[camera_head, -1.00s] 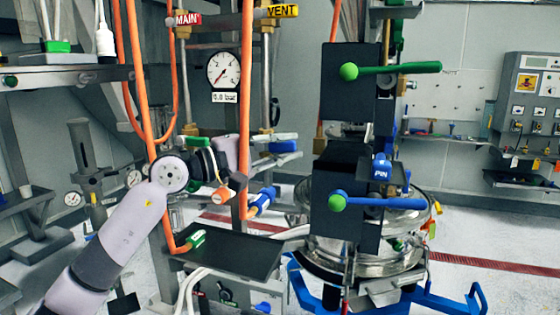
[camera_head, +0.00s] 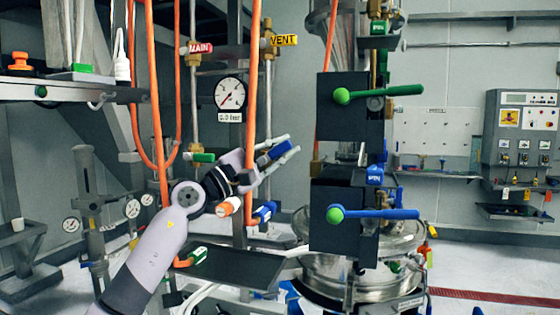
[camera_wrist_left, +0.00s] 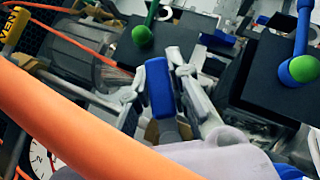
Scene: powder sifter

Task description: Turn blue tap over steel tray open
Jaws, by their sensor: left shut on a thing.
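The blue tap handle (camera_head: 281,150) sits on the pipework right of the pressure gauge, above the dark tray (camera_head: 232,267). My left gripper (camera_head: 284,148) reaches it from the left, with its fingers on both sides of the handle. In the left wrist view, the blue tap handle (camera_wrist_left: 159,88) lies between the two grey fingers (camera_wrist_left: 160,85), which are shut on it. The tap body is partly hidden behind the gripper and an orange hose. My right gripper is not in view.
An orange hose (camera_head: 251,75) hangs close to my left wrist and crosses the left wrist view. The gauge (camera_head: 230,93) is above the arm. Black boxes with a green lever (camera_head: 378,92) and a blue lever (camera_head: 375,214) stand to the right, above a round steel vessel (camera_head: 345,272).

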